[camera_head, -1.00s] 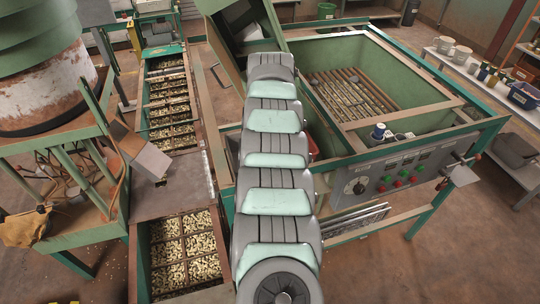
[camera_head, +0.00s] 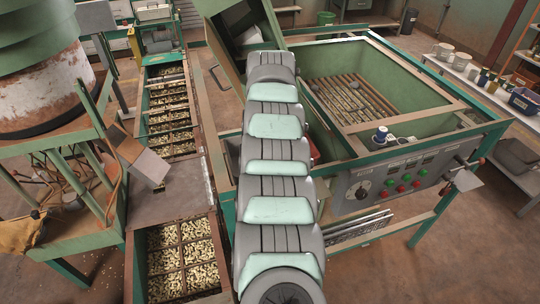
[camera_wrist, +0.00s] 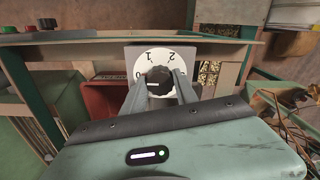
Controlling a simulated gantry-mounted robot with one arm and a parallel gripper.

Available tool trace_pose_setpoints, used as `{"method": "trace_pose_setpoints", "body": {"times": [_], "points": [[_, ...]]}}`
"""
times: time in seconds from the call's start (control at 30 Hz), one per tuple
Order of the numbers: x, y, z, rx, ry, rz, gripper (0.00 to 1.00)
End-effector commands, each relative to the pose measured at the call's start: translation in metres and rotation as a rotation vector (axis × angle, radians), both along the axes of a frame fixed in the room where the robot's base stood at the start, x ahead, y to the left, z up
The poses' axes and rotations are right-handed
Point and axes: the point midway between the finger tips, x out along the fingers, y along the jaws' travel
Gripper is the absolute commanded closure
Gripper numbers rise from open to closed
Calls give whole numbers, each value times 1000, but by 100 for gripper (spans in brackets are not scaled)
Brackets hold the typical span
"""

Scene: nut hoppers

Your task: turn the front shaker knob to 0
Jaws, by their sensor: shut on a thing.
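A 0 shows at the dial's left edge. The white mark on the knob lies roughly sideways; its exact reading is unclear. My gripper (camera_wrist: 160,90) is shut on this knob, one finger on each side. In the head view my arm hides the gripper and the held knob. Another dial knob (camera_head: 361,189) shows uncovered at the left end of the grey button panel (camera_head: 395,172).
A red bin (camera_wrist: 104,98) is left of the held knob in the wrist view. Red and green buttons line the panel. A green-framed hopper (camera_head: 350,85) with slats stands behind it. Nut-filled trays (camera_head: 183,255) lie to the left of my arm.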

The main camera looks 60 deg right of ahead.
Motion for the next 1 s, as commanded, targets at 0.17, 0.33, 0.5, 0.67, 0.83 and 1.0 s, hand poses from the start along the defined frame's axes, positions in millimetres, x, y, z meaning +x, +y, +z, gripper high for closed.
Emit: {"method": "trace_pose_setpoints", "body": {"times": [0.17,0.33,0.5,0.67,0.83,1.0], "points": [[0,0,0,0,0,33,100],[0,0,0,0,0,43,100],[0,0,0,0,0,44,100],[0,0,0,-1,-1,44,61],[0,0,0,-1,-1,43,47],[0,0,0,-1,-1,42,43]]}}
